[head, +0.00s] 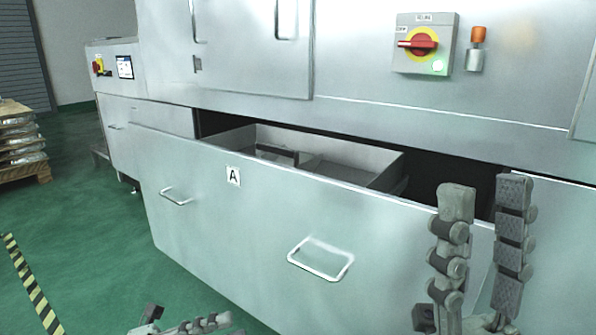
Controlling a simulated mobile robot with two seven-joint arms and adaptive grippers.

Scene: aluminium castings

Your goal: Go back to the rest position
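My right gripper (485,192) stands at the lower right with its two fingers pointing up. The fingers are apart, with nothing between them. It is in front of the right end of the drawer (235,215) marked A and hides part of that end. I cannot tell whether it touches the drawer front. My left gripper (185,323) shows only in part at the bottom edge, low in front of the drawer. Its opening cannot be made out.
The drawer is pulled out of the steel machine (240,60), with two bar handles (320,259) on its front. Above are a red rotary switch (418,44) and an orange-topped part (478,48). A loaded pallet (22,145) stands far left.

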